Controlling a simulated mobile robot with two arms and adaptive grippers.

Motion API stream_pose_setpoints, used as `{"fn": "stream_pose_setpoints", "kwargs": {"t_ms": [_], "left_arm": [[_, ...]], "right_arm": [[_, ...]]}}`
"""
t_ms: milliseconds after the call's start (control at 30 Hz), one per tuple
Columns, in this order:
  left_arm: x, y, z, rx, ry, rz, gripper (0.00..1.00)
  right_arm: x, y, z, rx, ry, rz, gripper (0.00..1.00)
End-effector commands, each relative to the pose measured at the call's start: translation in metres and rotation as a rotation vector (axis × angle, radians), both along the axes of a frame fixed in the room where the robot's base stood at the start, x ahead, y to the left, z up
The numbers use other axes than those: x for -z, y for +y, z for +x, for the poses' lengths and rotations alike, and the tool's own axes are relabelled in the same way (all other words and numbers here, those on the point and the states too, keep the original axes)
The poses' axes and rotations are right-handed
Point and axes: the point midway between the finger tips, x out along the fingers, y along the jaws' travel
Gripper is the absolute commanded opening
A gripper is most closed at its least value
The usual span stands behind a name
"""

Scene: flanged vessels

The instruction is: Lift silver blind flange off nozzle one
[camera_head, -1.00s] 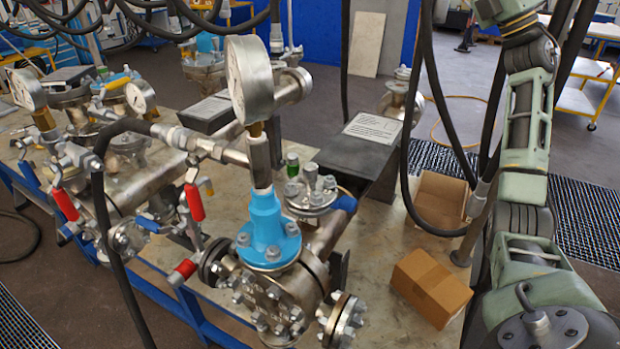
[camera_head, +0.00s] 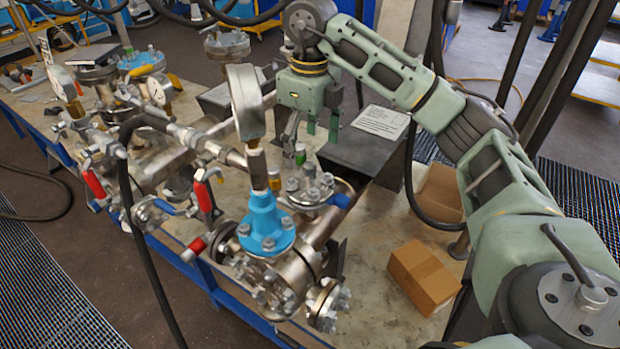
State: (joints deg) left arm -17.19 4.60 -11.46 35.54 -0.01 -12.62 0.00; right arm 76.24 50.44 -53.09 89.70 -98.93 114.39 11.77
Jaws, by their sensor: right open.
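A silver bolted flange (camera_head: 311,190) sits on a nozzle of the near vessel (camera_head: 318,236), just behind the blue fitting (camera_head: 266,223). Another silver bolted flange (camera_head: 328,304) faces forward at the vessel's front end. I cannot tell which nozzle is number one. My right gripper (camera_head: 312,130) hangs from above, open and empty, with its fingers pointing down. It is above and behind the upright flange and apart from it. My left gripper is out of view.
A round gauge (camera_head: 246,101) stands close to the left of my right gripper. A dark box with a label (camera_head: 370,145) lies behind the flange. Cardboard boxes (camera_head: 425,275) sit at right on the table. Black hoses hang nearby. Pipes and red-handled valves (camera_head: 94,184) crowd the left.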

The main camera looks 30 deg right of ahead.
Motion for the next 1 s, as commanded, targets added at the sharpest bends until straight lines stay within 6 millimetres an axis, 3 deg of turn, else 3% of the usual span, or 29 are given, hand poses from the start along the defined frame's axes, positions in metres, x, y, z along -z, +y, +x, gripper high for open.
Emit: {"fn": "stream_pose_setpoints", "kwargs": {"t_ms": [200,433,800,1000], "left_arm": [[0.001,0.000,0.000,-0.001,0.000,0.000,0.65],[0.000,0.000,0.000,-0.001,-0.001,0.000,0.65],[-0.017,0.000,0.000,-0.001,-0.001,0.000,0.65],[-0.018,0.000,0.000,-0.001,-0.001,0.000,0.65]], "right_arm": [[0.021,-0.003,-0.003,0.002,0.018,-0.030,0.83],[0.032,-0.002,-0.003,0.002,0.014,-0.028,0.83],[0.070,-0.001,-0.008,0.002,0.017,-0.028,0.83],[0.080,-0.001,-0.007,0.002,0.013,-0.027,0.83]]}}
